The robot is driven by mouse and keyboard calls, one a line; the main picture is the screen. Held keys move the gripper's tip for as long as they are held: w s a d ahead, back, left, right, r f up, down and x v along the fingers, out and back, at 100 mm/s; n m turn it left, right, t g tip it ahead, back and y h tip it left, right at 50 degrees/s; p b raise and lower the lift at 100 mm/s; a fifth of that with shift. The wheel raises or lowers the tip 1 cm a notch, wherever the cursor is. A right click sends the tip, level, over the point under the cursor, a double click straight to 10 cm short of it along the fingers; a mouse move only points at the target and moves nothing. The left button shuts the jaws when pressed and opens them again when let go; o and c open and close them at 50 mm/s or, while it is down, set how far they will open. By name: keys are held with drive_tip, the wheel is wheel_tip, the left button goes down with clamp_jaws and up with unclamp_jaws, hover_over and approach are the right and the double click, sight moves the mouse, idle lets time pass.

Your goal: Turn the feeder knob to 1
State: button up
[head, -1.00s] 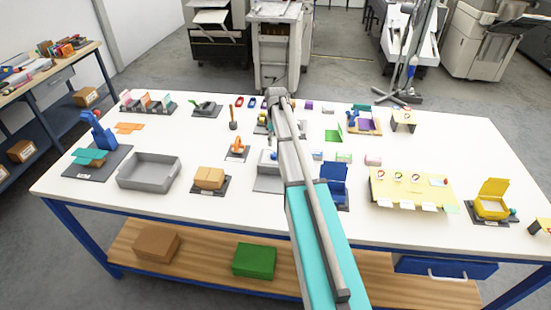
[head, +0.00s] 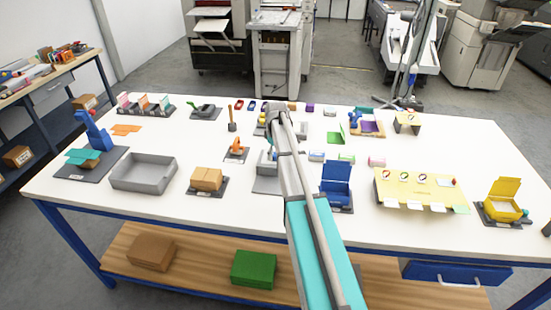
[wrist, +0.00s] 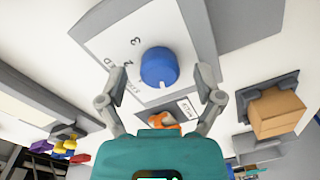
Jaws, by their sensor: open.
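The blue feeder knob (wrist: 159,67) is on a pale dial plate (wrist: 110,42) in the wrist view. A light mark on the knob points toward the bottom of the picture. The digits 3 and 2 show left of it; other printing is too small or partly covered to read. My gripper (wrist: 160,97) is open, with one fingertip on each side, just below the knob in the picture. I cannot tell whether they touch it. In the head view the grey feeder (head: 266,184) is partly hidden by my arm, and my gripper is hidden.
A cardboard box on a stand (wrist: 275,112) is right of my gripper in the wrist view. On the table, a grey tray (head: 143,187) stands left, a blue open box (head: 336,184) right of the feeder, and a yellow panel (head: 400,190) further right.

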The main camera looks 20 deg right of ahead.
drive_tip(key=shift+f, duration=0.3)
drive_tip(key=c, duration=1.1)
drive_tip(key=shift+d, duration=0.15)
drive_tip(key=shift+c, duration=0.4)
